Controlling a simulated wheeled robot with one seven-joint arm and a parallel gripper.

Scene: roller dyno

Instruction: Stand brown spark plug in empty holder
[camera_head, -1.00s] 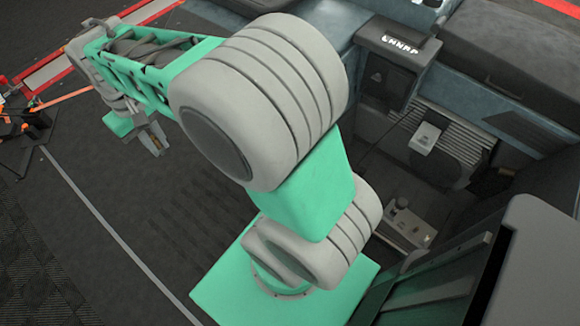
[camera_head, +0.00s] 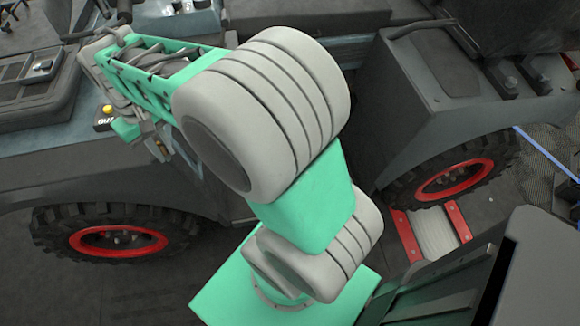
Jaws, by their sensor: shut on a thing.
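My gripper (camera_head: 160,150) is at the left of the head view, over the dark bodywork of a vehicle. Its jaws are small in the picture and partly hidden by my arm. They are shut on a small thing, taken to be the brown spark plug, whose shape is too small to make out. I cannot make out an empty holder in this view.
A dark vehicle fills the back, with red-rimmed wheels at left (camera_head: 118,241) and right (camera_head: 455,180). A yellow button (camera_head: 107,109) sits on a box left of my gripper. A red-edged roller plate (camera_head: 432,232) lies below the right wheel. Dark floor shows at lower left.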

